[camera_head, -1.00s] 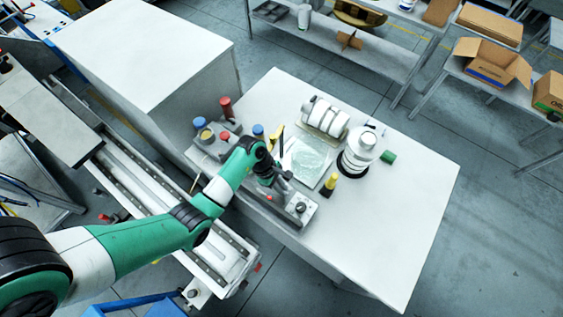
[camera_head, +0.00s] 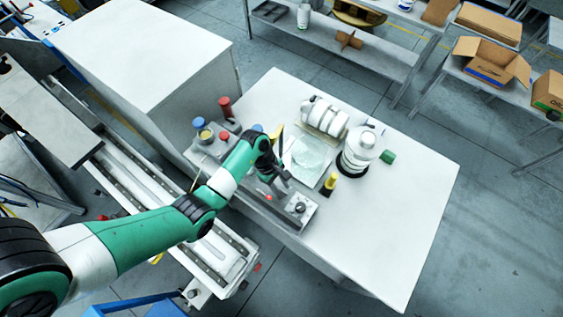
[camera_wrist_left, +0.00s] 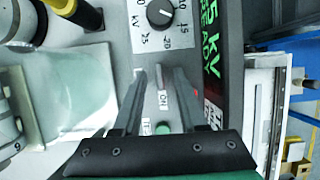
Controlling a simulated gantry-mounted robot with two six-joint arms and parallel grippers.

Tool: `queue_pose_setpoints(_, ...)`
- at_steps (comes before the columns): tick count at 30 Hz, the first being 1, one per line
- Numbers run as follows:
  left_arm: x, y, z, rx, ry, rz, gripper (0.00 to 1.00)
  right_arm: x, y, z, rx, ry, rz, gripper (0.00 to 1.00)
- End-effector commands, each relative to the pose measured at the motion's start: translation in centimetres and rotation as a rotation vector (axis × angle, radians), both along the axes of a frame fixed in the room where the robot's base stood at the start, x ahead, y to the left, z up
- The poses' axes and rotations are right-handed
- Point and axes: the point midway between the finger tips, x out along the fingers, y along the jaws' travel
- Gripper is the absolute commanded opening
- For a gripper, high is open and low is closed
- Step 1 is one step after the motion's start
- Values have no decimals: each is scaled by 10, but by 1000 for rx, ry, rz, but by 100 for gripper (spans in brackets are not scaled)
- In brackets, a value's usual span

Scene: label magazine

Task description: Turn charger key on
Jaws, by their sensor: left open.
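The charger is a grey box (camera_head: 302,212) at the front left edge of the white table, with a round dark knob. In the left wrist view its panel (camera_wrist_left: 120,62) shows the dial knob (camera_wrist_left: 160,13), an "ON" label, a green round button (camera_wrist_left: 162,128) and a green lit display (camera_wrist_left: 210,60). A small upright grey lever, apparently the key (camera_wrist_left: 162,76), sits by the "ON" label. My left gripper (camera_head: 284,181) is over the charger; its open fingers (camera_wrist_left: 160,73) stand either side of the key. Contact cannot be told. My right gripper is not in view.
A clear plate (camera_head: 308,158), a yellow-and-black post (camera_head: 329,184), a white ribbed insulator (camera_head: 358,152) and a white roller-like part (camera_head: 325,117) stand close by. Red and blue capped parts (camera_head: 225,106) are to the left. The table's right side is clear.

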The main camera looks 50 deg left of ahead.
Motion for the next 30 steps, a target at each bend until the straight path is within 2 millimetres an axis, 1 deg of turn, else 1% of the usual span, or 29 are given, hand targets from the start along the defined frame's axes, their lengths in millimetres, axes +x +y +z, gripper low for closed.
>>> queue_pose_setpoints(2,0,3,8,0,-1,2,41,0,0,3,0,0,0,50)
queue_pose_setpoints(5,-2,10,26,1,-4,3,41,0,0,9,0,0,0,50)
queue_pose_setpoints(9,-6,23,58,3,-5,2,41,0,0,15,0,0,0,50)
queue_pose_setpoints(15,-10,38,95,1,-4,2,41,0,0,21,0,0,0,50)
queue_pose_setpoints(18,-12,41,104,0,-1,0,41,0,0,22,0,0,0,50)
queue_pose_setpoints(20,-12,42,106,0,-1,0,41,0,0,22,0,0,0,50)
queue_pose_setpoints(30,-12,42,106,0,0,0,41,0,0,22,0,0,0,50)
